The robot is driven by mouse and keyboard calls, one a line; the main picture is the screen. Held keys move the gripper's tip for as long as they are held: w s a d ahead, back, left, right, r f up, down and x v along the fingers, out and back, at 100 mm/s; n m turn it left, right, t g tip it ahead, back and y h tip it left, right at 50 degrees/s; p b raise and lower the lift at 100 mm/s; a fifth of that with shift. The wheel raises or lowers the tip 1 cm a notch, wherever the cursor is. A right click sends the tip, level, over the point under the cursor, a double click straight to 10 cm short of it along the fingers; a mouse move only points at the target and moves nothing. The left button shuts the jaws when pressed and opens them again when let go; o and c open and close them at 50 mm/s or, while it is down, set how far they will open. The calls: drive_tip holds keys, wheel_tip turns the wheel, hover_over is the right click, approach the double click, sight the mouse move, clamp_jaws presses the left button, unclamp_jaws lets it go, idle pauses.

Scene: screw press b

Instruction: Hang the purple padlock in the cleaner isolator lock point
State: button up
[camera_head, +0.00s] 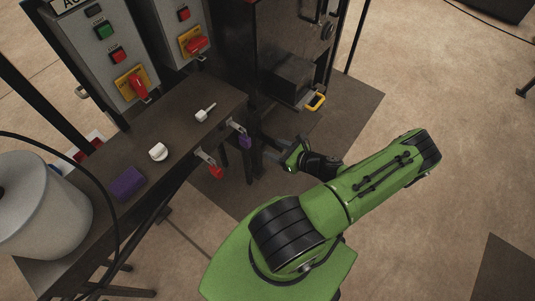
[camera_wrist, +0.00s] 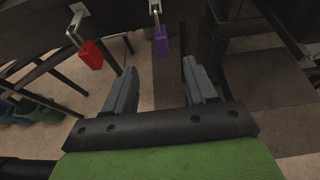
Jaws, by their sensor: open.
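The purple padlock (camera_head: 245,142) hangs from a metal hook on the front edge of the dark bench. In the wrist view the purple padlock (camera_wrist: 161,42) shows ahead of the gap between my fingers, apart from them. My gripper (camera_head: 268,146) is just right of it in the head view. In the wrist view my gripper (camera_wrist: 159,70) is open and empty. Two grey panels carry red rotary handles on yellow plates, a nearer isolator (camera_head: 133,84) and a farther isolator (camera_head: 193,41). I cannot read which one is the cleaner's.
A red padlock (camera_head: 216,172) hangs on the hook beside, also in the wrist view (camera_wrist: 90,54). The bench (camera_head: 183,133) holds a purple block (camera_head: 128,184), a white knob (camera_head: 158,152) and a small white-handled item (camera_head: 205,113). A large white roll (camera_head: 40,205) stands left.

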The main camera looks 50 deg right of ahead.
sight(248, 139)
drive_tip(key=b+x, duration=0.2)
drive_tip(key=x, duration=1.3)
drive_tip(key=shift+w+f+b, duration=0.25)
drive_tip(key=shift+w+b, duration=0.1)
drive_tip(key=shift+c, duration=0.4)
clamp_jaws()
drive_tip(key=c, duration=0.6)
unclamp_jaws()
clamp_jaws()
drive_tip(key=shift+r, duration=0.15)
